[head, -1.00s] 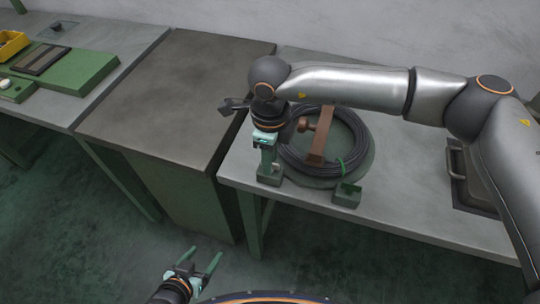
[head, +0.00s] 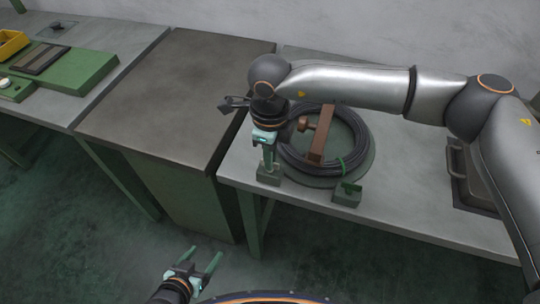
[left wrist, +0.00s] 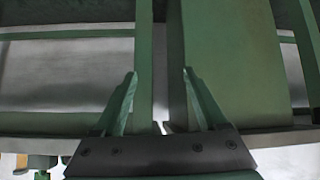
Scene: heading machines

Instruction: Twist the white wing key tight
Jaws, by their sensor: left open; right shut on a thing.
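My right gripper (head: 269,160) points straight down at the near left corner of the grey bench, shut, with its fingertips at the top of a small grey-green block (head: 269,176). What it grips is hidden by the fingers; its place on the block fits the wing key, but no white part of it shows clearly. My left gripper (head: 207,253) is open and empty, low in front of the benches and well apart from the block. Its open fingers also show in the left wrist view (left wrist: 160,73).
A coil of dark cable (head: 359,151) with a brown hammer-like piece (head: 318,146) lies right of the block. A small green box (head: 347,194) stands at the bench's front edge. A dark tray (head: 470,180) is further right. The brown-grey cabinet top (head: 175,90) is clear.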

